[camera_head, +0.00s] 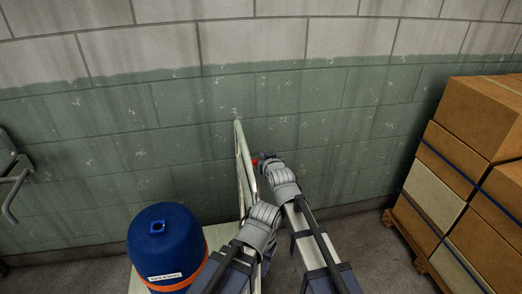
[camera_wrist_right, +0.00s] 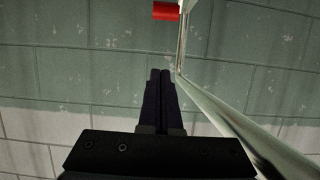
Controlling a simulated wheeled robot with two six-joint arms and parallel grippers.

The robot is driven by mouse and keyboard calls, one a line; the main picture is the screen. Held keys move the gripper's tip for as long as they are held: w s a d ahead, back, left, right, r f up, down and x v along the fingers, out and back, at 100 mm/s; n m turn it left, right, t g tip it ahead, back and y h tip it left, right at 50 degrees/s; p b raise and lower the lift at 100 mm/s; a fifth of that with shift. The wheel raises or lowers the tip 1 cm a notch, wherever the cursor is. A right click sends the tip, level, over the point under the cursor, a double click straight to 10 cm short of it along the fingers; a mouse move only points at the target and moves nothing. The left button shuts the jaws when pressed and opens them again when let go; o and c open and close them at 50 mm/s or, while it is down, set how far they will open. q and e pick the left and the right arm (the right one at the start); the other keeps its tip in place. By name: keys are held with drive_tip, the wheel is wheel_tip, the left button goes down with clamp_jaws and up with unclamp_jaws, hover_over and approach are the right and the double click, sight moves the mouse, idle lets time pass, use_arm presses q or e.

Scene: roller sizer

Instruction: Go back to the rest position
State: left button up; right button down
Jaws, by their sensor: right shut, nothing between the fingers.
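My right arm reaches up from the bottom of the head view, its gripper (camera_head: 263,157) beside a pale upright frame (camera_head: 246,160). In the right wrist view the two dark fingers (camera_wrist_right: 160,76) are together, with nothing seen between them. The pale frame (camera_wrist_right: 228,113) runs along the right of the fingers there, apart from the tips. A small red piece (camera_wrist_right: 166,11) shows beyond the fingertips, and a bit of red (camera_head: 256,162) also shows by the frame in the head view. My left gripper is not in view.
A blue rounded vessel (camera_head: 165,238) with an orange band stands on a pale surface (camera_head: 217,236) at the lower left. Stacked boxes (camera_head: 478,115) on a wooden pallet (camera_head: 408,240) stand at the right. A block wall (camera_head: 330,90) closes the back; a metal rail (camera_head: 14,180) shows far left.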

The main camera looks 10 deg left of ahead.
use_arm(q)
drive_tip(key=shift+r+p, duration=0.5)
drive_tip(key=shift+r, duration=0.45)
use_arm(e)
drive_tip(key=shift+s+d+r, duration=0.15)
drive_tip(key=shift+s+r, duration=0.35)
drive_tip(key=shift+s+d+r, duration=0.15)
drive_tip(key=shift+s+r, duration=0.3)
drive_tip(key=shift+r, duration=0.05)
